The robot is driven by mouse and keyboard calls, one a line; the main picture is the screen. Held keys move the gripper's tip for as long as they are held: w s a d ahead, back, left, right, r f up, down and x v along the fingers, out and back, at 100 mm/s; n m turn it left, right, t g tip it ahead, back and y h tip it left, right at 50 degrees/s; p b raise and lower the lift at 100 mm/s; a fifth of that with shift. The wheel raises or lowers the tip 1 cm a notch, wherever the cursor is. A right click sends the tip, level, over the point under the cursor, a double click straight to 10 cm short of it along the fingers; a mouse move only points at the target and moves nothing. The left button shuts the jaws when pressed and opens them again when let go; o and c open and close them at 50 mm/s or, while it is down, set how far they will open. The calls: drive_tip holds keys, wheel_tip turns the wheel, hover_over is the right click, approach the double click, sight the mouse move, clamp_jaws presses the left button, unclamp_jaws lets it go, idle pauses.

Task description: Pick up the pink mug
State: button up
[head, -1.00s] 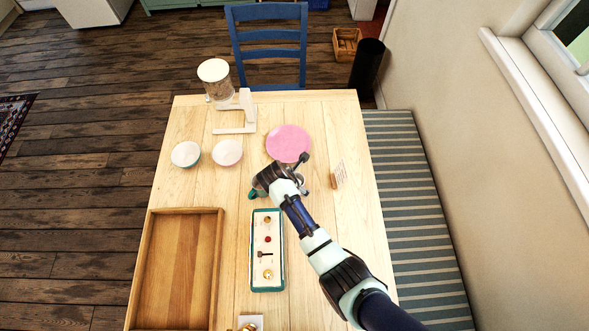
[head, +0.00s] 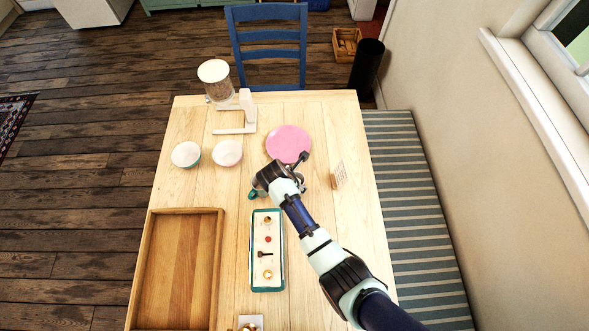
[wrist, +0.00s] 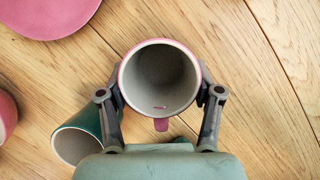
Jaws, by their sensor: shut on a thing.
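The pink mug (wrist: 160,78) is seen from above in the wrist view, upright, with a pink rim, a grey inside and its pink handle towards my palm. My gripper (wrist: 161,92) has one finger on each side of the mug and is shut on it. Whether the mug's base touches the table cannot be told. In the head view my gripper (head: 281,185) is over the middle of the table and hides most of the mug. A teal cup (wrist: 80,137) is close beside the left finger, partly hidden by my gripper.
A pink plate (head: 288,142) lies just beyond. Two bowls (head: 186,154) (head: 228,152) and a cereal dispenser (head: 216,85) stand at the back left. A small card stand (head: 339,176) is on the right. A teal-rimmed tray (head: 267,279) and a wooden tray (head: 215,265) lie in front.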

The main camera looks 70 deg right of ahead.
wheel_tip(320, 180, up, 19)
drive_tip(key=p, duration=0.4)
drive_tip(key=shift+r+p, duration=0.15)
drive_tip(key=shift+p, duration=0.15)
